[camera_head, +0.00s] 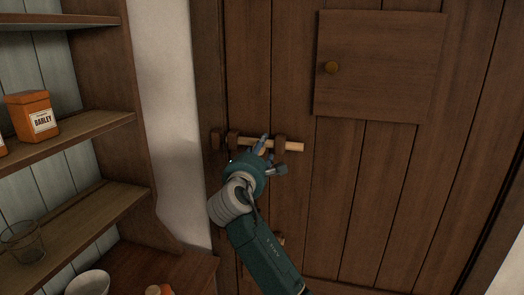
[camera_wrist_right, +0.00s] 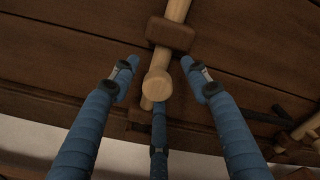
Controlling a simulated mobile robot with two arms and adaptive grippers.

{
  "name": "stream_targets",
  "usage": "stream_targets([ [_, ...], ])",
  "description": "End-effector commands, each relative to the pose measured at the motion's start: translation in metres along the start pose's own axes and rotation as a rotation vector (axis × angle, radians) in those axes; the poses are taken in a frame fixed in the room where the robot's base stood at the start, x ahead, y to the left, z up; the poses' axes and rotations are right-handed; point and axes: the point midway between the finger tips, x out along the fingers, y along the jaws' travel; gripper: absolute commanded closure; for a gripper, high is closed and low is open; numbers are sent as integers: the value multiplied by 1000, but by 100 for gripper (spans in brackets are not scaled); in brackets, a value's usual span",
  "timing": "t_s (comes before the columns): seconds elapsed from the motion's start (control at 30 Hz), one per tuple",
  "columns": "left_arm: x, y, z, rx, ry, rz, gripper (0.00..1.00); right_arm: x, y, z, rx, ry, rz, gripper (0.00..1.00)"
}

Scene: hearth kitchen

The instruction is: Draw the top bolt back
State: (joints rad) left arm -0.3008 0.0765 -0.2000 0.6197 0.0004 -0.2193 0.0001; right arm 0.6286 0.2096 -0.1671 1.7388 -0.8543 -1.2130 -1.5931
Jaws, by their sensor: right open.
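The top bolt (camera_head: 294,147) is a pale wooden bar lying level across the brown plank door, running through dark wooden brackets. In the right wrist view its round knob (camera_wrist_right: 157,84) stands out toward me, beside a dark bracket (camera_wrist_right: 171,34). My right gripper (camera_head: 269,156) is at the bolt, its blue fingers in front of the bar. In the wrist view the open fingers (camera_wrist_right: 159,75) stand on both sides of the knob, with a third below it; no grip shows. The left gripper is not in view.
A lower bolt (camera_wrist_right: 303,127) shows at the right of the wrist view, mostly behind my arm in the head view. A small hatch (camera_head: 385,70) with a brass knob is above right. Shelves with an orange tin (camera_head: 31,116) and a glass (camera_head: 24,243) stand left.

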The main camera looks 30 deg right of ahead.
Motion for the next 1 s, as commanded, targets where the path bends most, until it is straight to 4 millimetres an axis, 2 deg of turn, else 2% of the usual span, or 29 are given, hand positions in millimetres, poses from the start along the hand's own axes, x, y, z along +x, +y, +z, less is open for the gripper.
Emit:
stream_targets([
  [0.3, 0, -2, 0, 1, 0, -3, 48, -64, -3, 2, 2, 2, -2, 54],
  [0.5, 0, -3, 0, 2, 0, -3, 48, -97, -5, 4, 2, -1, -4, 54],
  [0.7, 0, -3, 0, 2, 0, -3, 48, -109, -6, 5, 2, -3, -7, 54],
  [1.0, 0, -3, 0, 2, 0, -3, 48, -110, -6, 5, 2, -3, -6, 54],
])
